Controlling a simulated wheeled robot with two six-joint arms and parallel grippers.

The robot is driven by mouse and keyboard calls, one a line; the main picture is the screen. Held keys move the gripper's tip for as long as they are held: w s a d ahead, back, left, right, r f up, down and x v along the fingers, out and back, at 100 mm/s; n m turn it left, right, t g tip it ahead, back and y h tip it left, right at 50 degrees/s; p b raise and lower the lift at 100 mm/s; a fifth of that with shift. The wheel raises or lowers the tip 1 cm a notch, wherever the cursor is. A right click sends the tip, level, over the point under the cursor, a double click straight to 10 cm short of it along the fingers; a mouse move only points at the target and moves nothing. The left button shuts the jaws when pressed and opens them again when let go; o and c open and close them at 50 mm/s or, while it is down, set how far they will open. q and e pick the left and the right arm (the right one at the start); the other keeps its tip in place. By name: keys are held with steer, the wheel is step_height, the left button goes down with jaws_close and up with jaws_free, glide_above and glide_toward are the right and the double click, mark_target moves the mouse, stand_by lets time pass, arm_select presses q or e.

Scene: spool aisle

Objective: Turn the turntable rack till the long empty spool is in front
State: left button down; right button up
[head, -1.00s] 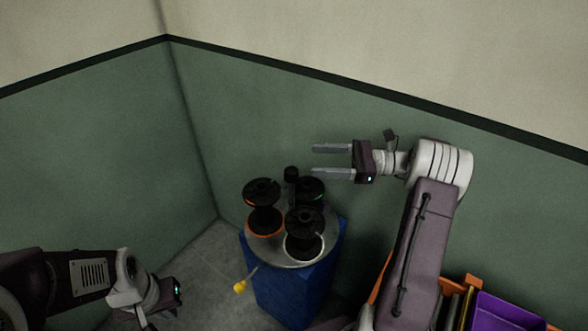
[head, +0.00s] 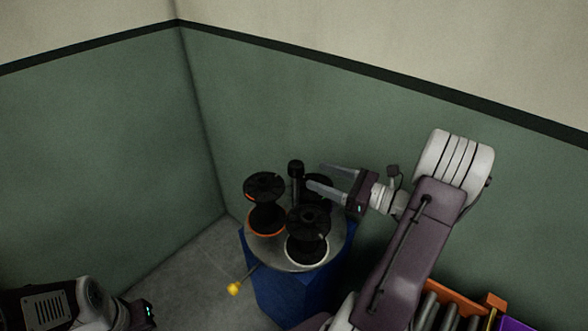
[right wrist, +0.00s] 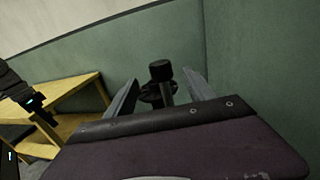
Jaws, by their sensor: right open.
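The turntable rack is a round grey plate (head: 272,254) on a blue stand (head: 293,297), with a black centre post (head: 296,172). It bears three dark spools: one with an orange base rim (head: 266,190) at left, one with a white rim (head: 308,222) at front right, and one at the back (head: 319,187), partly hidden by my right gripper. I cannot tell which is the long empty one. My right gripper (head: 315,175) is open and empty above the back spool. The post's top (right wrist: 160,70) shows between its fingers in the right wrist view. My left gripper (head: 142,314) is at bottom left, its fingers out of sight.
A yellow knob (head: 234,289) on a thin rod sticks out low at the plate's front left. Green walls meet in a corner behind. An orange rack (head: 450,293) with rolls stands at lower right. A yellow shelf (right wrist: 75,92) shows in the right wrist view. Grey floor is clear at left.

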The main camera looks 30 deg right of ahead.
mark_target(297, 167)
steer(key=x, duration=0.8)
jaws_close()
